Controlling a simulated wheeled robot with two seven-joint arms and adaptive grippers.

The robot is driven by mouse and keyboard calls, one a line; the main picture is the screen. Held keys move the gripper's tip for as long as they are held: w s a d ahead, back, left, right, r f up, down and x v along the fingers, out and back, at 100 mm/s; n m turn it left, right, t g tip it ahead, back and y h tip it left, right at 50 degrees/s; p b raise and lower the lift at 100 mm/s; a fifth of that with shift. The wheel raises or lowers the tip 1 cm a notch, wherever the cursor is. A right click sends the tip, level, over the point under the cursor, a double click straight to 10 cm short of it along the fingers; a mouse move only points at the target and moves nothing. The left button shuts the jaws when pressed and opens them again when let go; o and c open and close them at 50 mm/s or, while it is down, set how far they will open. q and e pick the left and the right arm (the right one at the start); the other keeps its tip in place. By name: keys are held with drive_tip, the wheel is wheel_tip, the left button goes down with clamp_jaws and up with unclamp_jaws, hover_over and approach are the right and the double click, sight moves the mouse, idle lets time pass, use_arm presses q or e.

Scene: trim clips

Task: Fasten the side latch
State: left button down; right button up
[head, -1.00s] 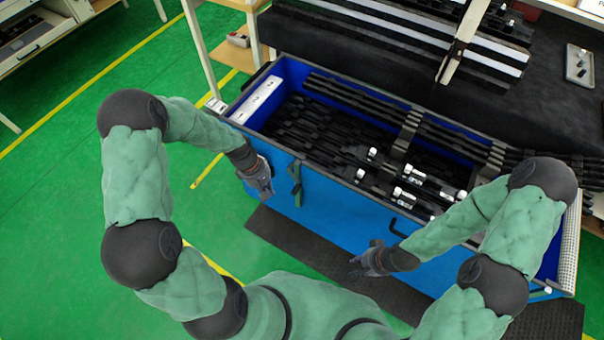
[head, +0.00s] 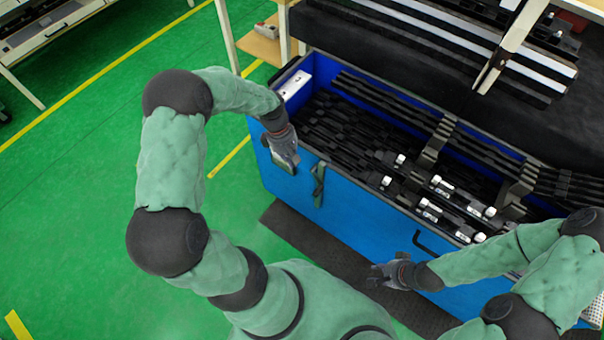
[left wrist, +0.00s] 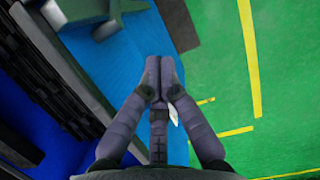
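The long blue crate (head: 352,211) stands in front of me. A dark green latch (head: 318,186) hangs upright on its near wall, left of the middle. It also seems to show at the top of the left wrist view (left wrist: 104,27). My left gripper (head: 288,161) is at the crate's near wall, left of that latch and apart from it. In the left wrist view its fingertips (left wrist: 158,66) are together with nothing clear between them. A dark strip (left wrist: 178,25) lies just beyond them. My right gripper (head: 378,279) is low before the near wall; its finger gap is unclear.
The crate holds several black bars and white-tipped clips (head: 438,186). A black handle (head: 420,242) sticks out of the near wall. A dark mat (head: 290,225) lies at its foot. A wooden stand (head: 262,45) is behind the left end. Green floor (head: 80,200) at left is clear.

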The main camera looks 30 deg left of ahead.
use_arm(q)
drive_tip(key=d+f+b, duration=0.5)
drive_tip(key=d+f, duration=0.1)
drive_tip(key=f, duration=0.3)
drive_tip(key=shift+s+d, duration=0.25)
drive_tip(key=shift+d, duration=0.05)
drive_tip(key=shift+d+r+h+p, duration=0.1)
drive_tip(key=shift+d+h+p, duration=0.1)
drive_tip(key=shift+h+p, duration=0.45)
idle(0.3)
